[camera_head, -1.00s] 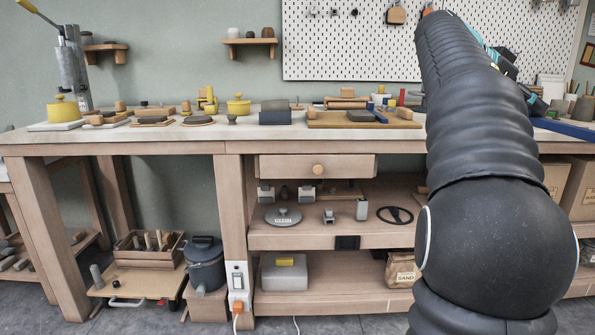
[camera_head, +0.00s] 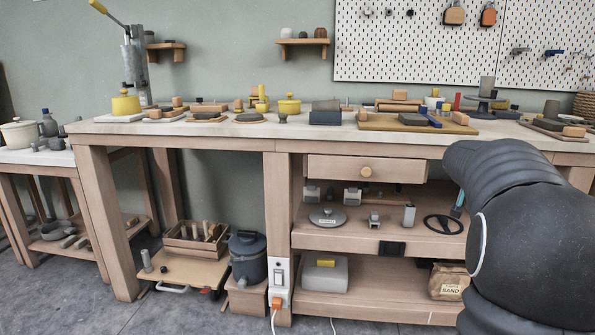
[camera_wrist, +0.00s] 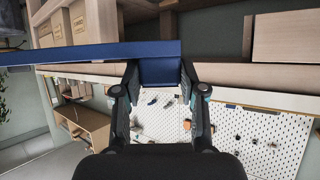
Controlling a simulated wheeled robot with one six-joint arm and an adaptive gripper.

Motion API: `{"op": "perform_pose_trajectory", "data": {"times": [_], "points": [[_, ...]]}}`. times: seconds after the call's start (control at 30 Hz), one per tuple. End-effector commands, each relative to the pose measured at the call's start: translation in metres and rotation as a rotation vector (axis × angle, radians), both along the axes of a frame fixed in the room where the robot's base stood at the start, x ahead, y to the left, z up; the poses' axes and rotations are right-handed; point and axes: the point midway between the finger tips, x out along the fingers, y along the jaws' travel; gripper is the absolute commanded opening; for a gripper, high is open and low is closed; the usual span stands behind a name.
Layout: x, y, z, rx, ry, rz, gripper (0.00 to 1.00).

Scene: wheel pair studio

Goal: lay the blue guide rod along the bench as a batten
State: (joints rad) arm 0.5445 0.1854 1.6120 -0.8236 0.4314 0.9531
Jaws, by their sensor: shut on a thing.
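The blue guide rod (camera_wrist: 75,53) runs across the upper part of the wrist view, from the left edge to just past my gripper. My gripper (camera_wrist: 160,74) is shut on it near its right end there; the other end is cut off by the frame. In the head view my arm fills the right side, and neither my gripper nor the held rod shows. The bench (camera_head: 222,130) has a pale top and wooden legs. I cannot tell how far the rod is from the bench.
A lever press (camera_head: 135,65) stands at the left end. A narrow front strip is clear.

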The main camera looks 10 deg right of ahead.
Motion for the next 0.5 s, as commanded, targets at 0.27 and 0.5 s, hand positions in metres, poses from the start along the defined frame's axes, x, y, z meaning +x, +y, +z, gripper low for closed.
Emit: {"op": "perform_pose_trajectory", "data": {"times": [0.27, 0.5], "points": [[0.047, 0.064, -0.100, 0.005, 0.005, 0.345, 0.05], [0.062, 0.149, -0.190, 0.010, 0.004, 0.672, 0.05]]}}
